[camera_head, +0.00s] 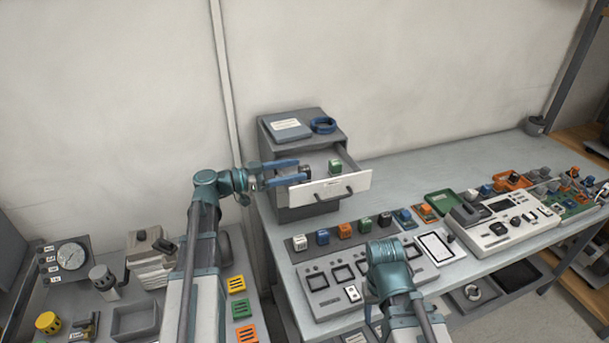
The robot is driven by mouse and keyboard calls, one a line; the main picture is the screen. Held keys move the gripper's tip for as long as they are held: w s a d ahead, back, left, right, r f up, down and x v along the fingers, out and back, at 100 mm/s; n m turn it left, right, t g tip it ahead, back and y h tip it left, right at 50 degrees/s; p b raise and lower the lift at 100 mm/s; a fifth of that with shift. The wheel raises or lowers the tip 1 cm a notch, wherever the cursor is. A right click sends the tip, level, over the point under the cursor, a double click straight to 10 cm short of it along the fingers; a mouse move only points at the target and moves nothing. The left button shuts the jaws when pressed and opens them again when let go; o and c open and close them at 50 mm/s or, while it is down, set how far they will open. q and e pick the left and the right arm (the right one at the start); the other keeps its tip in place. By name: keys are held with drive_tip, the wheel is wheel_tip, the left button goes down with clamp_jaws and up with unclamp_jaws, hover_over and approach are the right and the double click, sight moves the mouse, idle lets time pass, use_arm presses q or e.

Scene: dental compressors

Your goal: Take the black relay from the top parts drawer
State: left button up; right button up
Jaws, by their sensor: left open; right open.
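The top parts drawer (343,188) is pulled out of a small grey cabinet (285,211) on the bench. A small black relay (305,170) sits in the drawer on its left side, and a green block (335,166) sits to its right. My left gripper (302,170) reaches in from the left, open, with its two blue fingers at the black relay, one on the far side and one on the near side. Whether they touch it cannot be told. My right gripper (399,322) is low over the front of the bench, largely hidden by its own forearm.
A grey book (290,131) and a blue ring (323,125) lie on the cabinet. A row of coloured blocks (345,230) stands in front of the drawer, behind a grey panel (335,283). A white device (500,222) stands to the right.

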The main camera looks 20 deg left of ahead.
sight(299, 169)
use_arm(q)
drive_tip(key=x, duration=0.3)
drive_tip(key=shift+w+d, duration=0.15)
drive_tip(key=shift+d, duration=0.15)
clamp_jaws()
